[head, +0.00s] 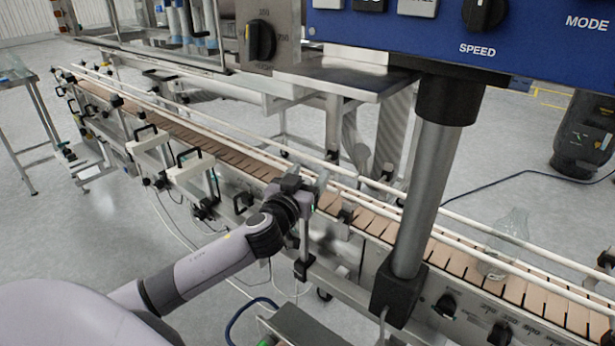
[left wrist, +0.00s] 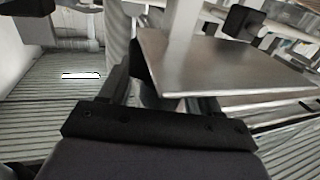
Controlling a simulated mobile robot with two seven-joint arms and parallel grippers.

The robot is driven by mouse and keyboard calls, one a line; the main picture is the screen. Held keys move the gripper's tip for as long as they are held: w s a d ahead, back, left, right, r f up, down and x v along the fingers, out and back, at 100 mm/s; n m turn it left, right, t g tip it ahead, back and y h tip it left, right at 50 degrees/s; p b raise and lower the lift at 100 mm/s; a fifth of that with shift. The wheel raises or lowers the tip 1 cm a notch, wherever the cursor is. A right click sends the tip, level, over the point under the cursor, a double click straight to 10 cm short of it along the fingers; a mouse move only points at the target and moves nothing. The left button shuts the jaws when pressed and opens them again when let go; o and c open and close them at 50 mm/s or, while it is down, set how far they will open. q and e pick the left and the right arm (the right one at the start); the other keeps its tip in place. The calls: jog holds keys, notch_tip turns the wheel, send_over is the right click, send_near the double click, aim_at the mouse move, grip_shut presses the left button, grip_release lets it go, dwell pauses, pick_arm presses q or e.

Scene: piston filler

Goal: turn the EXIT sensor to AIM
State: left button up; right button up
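My left gripper (head: 302,188) is at the near side of the conveyor, at the top of an upright metal sensor post (head: 304,235). A small green light (head: 314,208) shows just beside it. I take this post to be the EXIT sensor's, but no label is readable. The sensor head is mostly hidden by the gripper. In the left wrist view the fingers (left wrist: 160,92) stand apart, with a dark block (left wrist: 147,92) between them. A grey metal plate (left wrist: 225,65) partly covers the right-hand finger. I cannot tell whether the fingers touch the block. My right gripper is in neither view.
The slatted conveyor (head: 365,220) runs diagonally, with white guide rails. A clear bottle (head: 500,255) stands on it at the right. A grey column (head: 420,190) carries the blue control panel (head: 460,35). Black control knobs (head: 445,305) sit on the conveyor's near side. White sensor brackets (head: 190,170) stand further left.

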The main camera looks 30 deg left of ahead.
pick_arm(q)
jog(key=c, duration=0.9)
jog(key=shift+f+n+y+b, duration=0.2)
jog(key=shift+n+y+b, duration=0.4)
jog(key=shift+y+b, duration=0.25)
jog(key=n+g+y+b, duration=0.3)
jog(key=g+y+b, duration=0.1)
jog(key=b, duration=0.1)
jog(key=s+a+n+g+y+b, duration=0.1)
jog(key=n+g+y+b, duration=0.3)
jog(key=b, duration=0.1)
jog(key=n+g+y+b, duration=0.3)
jog(key=y+b, duration=0.1)
jog(key=b, duration=0.2)
jog(key=shift+s+a+r+n+g, duration=0.15)
jog(key=shift+a+r+n+g, duration=0.1)
jog(key=shift+n+g, duration=0.15)
